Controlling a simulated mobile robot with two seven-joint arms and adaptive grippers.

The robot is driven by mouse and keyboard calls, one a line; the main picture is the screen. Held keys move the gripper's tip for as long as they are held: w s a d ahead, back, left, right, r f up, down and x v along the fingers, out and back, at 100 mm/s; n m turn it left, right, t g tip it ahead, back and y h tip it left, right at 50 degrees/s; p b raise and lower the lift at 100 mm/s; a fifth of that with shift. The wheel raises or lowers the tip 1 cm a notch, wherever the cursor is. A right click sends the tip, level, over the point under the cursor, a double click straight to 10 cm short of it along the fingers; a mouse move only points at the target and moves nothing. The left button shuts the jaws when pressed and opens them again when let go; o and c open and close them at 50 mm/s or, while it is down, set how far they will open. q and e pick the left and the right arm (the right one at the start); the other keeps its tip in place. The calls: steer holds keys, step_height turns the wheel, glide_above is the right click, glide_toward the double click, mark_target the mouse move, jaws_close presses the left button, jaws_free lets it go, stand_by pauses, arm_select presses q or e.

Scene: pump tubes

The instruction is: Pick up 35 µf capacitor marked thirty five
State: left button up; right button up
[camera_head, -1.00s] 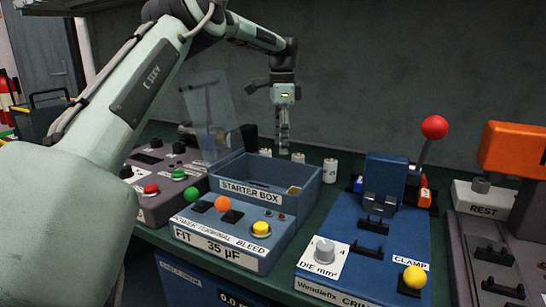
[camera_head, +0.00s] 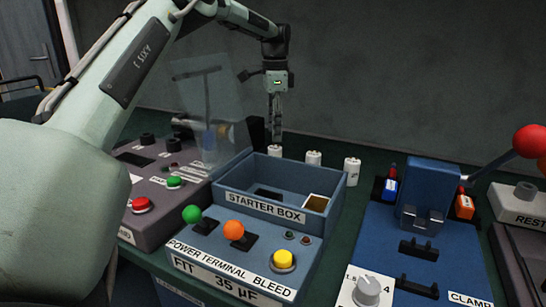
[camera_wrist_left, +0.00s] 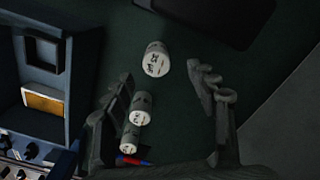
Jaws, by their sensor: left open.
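Three white cylindrical capacitors stand in a row behind the starter box: a left one (camera_head: 275,150), a middle one (camera_head: 313,158) and a right one (camera_head: 352,171). Their markings are too small to read, so I cannot tell which is marked thirty five. My left gripper (camera_head: 276,137) points down, open and empty, just above or behind the left capacitor. In the left wrist view its spread fingers (camera_wrist_left: 165,88) show with one capacitor (camera_wrist_left: 157,59) beyond the gap and two others (camera_wrist_left: 140,107) (camera_wrist_left: 131,136) near one finger. My right gripper is not in view.
The blue starter box (camera_head: 237,187), labelled "FIT 35 µF", stands in front of the capacitors. A grey button panel (camera_head: 150,175) and a clear upright shield (camera_head: 207,110) are at left.

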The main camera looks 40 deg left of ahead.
mark_target(275, 147)
arm_select(q)
steer(key=f, duration=0.6)
steer(key=shift+s+d+f+p, duration=0.15)
steer(key=shift+d+p, duration=0.1)
steer(key=shift+p, duration=0.05)
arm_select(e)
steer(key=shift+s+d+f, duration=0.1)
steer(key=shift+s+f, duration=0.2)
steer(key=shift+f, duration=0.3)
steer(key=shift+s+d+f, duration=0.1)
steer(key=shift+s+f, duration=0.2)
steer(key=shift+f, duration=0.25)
arm_select(q)
steer(key=shift+c, duration=0.4)
steer(key=c, duration=1.2)
